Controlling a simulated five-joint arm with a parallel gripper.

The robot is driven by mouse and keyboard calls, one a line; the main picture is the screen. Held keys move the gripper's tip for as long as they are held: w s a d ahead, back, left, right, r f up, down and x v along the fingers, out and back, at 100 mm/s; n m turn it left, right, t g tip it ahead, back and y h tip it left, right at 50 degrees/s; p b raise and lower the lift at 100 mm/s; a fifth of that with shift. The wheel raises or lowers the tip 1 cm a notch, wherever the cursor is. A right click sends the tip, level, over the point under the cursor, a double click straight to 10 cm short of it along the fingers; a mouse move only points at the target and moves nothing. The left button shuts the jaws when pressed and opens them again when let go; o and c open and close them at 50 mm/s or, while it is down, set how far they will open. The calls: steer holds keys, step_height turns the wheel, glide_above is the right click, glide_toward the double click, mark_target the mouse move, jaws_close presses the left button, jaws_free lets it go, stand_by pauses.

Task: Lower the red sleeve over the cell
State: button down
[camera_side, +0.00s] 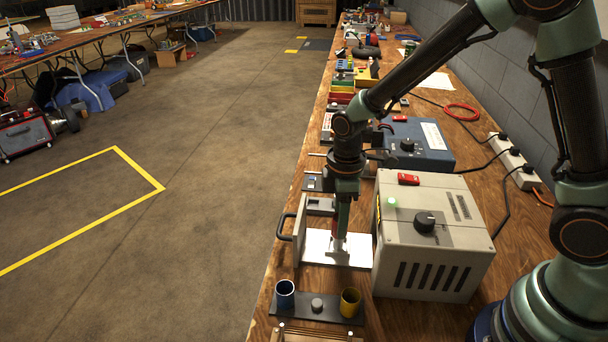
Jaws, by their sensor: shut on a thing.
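My gripper (340,230) points straight down over a bright white plate (318,245), beside the beige charger box (435,225). It is shut on the red sleeve (337,228), of which only a narrow dark red strip shows between the fingers. A small pale piece shows just under the fingers, at the plate; it may be the cell, but I cannot tell. Whether the sleeve is around it or above it is too small to see.
An upright pale panel with a dark handle (284,226) stands left of the plate. In front, a dark rack (333,307) holds a blue sleeve (285,292) and a yellow sleeve (350,301), with a grey knob between. A blue box (420,145) stands behind the charger.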

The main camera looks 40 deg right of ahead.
steer(key=shift+f, duration=2.05)
stand_by(0.7)
steer(key=shift+c, duration=2.1)
jaws_free()
steer(key=shift+r, duration=3.5)
